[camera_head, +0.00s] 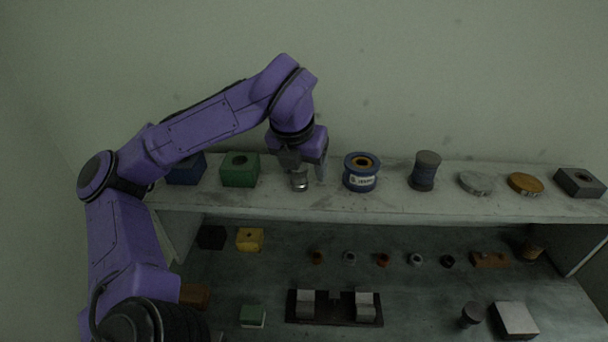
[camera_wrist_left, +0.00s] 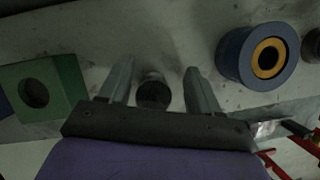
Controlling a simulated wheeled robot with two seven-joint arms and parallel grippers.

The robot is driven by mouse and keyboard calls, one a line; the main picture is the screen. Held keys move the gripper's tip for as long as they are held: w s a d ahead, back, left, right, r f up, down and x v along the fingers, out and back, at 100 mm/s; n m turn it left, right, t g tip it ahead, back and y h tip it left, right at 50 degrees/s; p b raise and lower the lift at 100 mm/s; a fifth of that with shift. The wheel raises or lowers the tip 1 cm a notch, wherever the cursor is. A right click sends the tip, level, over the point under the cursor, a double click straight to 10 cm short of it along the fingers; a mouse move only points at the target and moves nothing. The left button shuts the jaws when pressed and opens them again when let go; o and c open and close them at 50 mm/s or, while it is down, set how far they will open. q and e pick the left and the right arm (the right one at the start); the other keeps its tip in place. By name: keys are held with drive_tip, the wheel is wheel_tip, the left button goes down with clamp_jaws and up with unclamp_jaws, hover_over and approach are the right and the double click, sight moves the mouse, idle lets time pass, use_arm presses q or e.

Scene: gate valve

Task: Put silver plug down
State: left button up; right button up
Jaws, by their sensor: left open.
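The silver plug (camera_head: 299,182) stands on the upper shelf (camera_head: 400,207), between a green block and a blue spool-like part. It also shows in the left wrist view (camera_wrist_left: 153,92) as a round dark-topped piece. My left gripper (camera_head: 306,172) is above the plug, reaching down from the purple arm. In the left wrist view its two fingers (camera_wrist_left: 157,85) stand apart on either side of the plug, with a gap to each. The gripper is open. My right gripper is not in view.
The green block (camera_head: 240,170) with a hole stands left of the plug, with a dark blue block (camera_head: 187,170) beyond. The blue ring part (camera_head: 361,172) stands to the right, then a dark cylinder (camera_head: 425,171) and discs. A lower shelf holds several small parts and a black fixture (camera_head: 334,307).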

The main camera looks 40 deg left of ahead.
use_arm(q)
drive_tip(key=shift+s+r, duration=0.15)
drive_tip(key=shift+s, duration=0.2)
drive_tip(key=shift+s+r, duration=0.2)
drive_tip(key=shift+s, duration=0.25)
drive_tip(key=c, duration=0.5)
drive_tip(key=shift+s, duration=0.15)
drive_tip(key=c, duration=0.5)
clamp_jaws()
drive_tip(key=shift+w+f, duration=0.1)
drive_tip(key=shift+w, duration=0.25)
